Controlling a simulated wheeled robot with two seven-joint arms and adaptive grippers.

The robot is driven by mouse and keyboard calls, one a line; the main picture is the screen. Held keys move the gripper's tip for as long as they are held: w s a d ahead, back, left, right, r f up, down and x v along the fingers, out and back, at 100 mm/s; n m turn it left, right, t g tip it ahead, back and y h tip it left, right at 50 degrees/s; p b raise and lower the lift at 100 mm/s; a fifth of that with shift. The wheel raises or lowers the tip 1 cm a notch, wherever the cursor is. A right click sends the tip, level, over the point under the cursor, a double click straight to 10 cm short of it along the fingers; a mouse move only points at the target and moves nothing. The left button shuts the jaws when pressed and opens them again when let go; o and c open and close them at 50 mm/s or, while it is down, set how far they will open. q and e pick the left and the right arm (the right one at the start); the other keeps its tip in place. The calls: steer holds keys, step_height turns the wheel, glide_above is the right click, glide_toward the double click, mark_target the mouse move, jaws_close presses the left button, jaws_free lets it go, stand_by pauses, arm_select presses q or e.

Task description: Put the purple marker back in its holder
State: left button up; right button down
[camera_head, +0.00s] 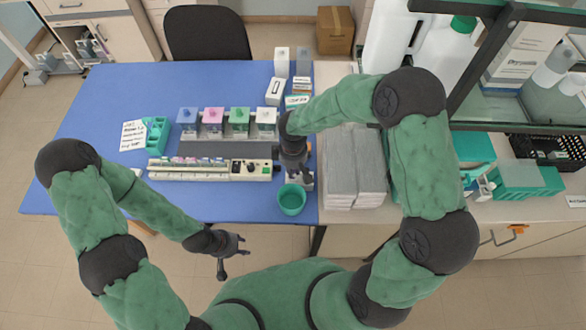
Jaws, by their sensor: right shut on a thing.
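My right gripper (300,181) points down at the front right of the blue table, just above and behind a teal cup (291,201). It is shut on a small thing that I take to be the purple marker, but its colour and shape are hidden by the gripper. I see no purple marker elsewhere. The teal cup stands upright near the table's front edge and looks like the holder; I cannot make out its contents. My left gripper (231,257) is open and empty, in front of the table edge.
A row of staining jars (238,121) stands behind a long cream slide rack (205,170). A teal rack (156,133) stands at the left, with small boxes (283,60) behind. Grey stacked trays (340,185) lie right of the cup.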

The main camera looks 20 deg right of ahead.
stand_by(0.4)
steer(key=c, duration=1.1)
jaws_free()
steer(key=shift+c, duration=0.2)
step_height(320, 180, up, 12)
steer(key=shift+f, duration=0.1)
